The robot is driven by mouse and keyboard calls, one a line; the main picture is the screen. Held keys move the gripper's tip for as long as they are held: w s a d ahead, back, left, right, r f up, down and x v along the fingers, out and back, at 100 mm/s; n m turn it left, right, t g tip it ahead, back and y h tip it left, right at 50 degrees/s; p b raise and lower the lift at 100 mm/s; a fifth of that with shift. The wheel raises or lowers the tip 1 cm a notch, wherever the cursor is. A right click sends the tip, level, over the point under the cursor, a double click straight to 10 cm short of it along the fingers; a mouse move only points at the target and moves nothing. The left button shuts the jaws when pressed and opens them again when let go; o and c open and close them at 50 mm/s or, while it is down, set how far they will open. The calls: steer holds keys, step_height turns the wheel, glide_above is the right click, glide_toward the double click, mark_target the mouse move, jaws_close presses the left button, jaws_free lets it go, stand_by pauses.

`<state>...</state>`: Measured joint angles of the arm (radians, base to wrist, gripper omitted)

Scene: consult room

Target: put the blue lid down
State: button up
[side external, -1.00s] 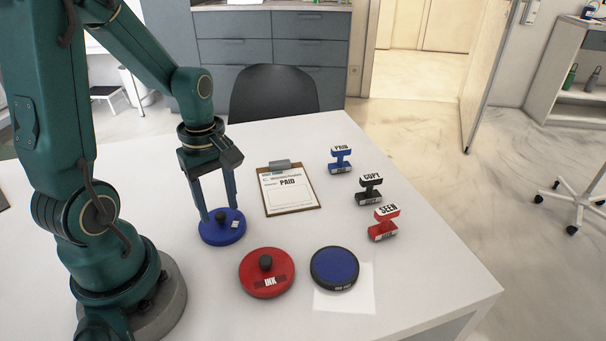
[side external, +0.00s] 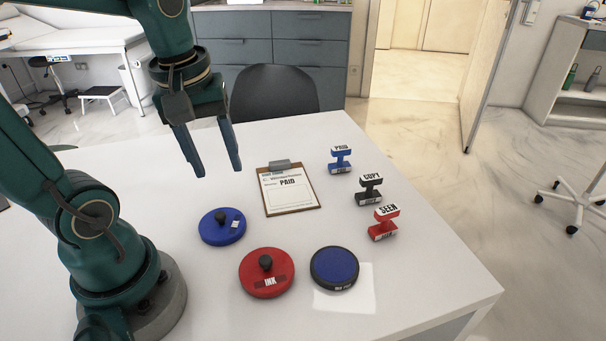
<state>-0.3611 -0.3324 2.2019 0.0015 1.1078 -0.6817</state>
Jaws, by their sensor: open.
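The blue lid (side external: 212,233) is a round disc with a black knob and a small white label. It lies flat on the white table, left of the red INK lid. My gripper (side external: 218,172) is open and empty, raised above the table behind the blue lid and apart from it. A round ink pad (side external: 335,267) with a blue face and black rim sits uncovered at the right, on or beside a pale sheet.
The red INK lid (side external: 266,281) lies between the blue lid and the pad. A clipboard (side external: 288,201) with a PAID paper lies behind. A blue stamp (side external: 341,160), black COPY stamp (side external: 369,190) and red SEEN stamp (side external: 383,224) stand at the right. A black chair (side external: 273,93) is beyond the table.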

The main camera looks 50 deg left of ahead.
steer(key=s+d+m+t, duration=0.2)
steer(key=d+m+t, duration=0.2)
steer(key=m, duration=0.8)
steer(key=shift+d+r+h, duration=0.3)
steer(key=shift+d, duration=0.95)
